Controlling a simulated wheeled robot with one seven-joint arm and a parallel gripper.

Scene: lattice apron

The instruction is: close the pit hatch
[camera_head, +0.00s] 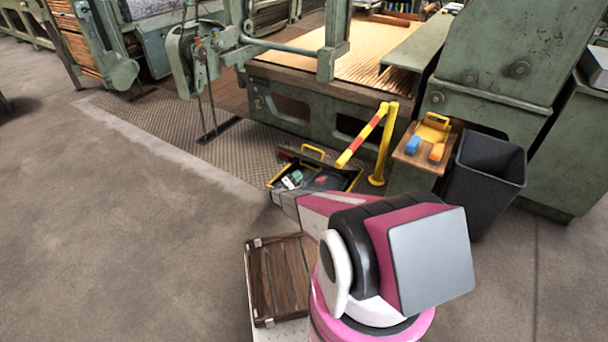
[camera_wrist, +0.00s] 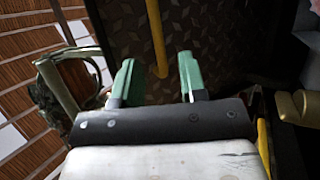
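The pit hatch (camera_head: 325,186) shows in the head view as a dark recessed area with yellow edges, in the patterned floor plate beside the green machine. A yellow handle (camera_head: 312,153) stands at its far side. In the wrist view, a dark diamond-patterned panel (camera_wrist: 205,28) fills the upper middle. A yellow bar (camera_wrist: 153,30) runs down to between the green fingers of my gripper (camera_wrist: 157,62). The fingers are apart, and I see no clear contact with the bar. In the head view, my arm hides part of the hatch's near side.
A yellow post with a red-striped arm (camera_head: 364,138) stands just right of the hatch. A small wooden-topped stand (camera_head: 412,155) with blue and orange items and a black bin (camera_head: 485,180) are further right. A wooden slatted box (camera_head: 277,280) is near me. Concrete floor at left is clear.

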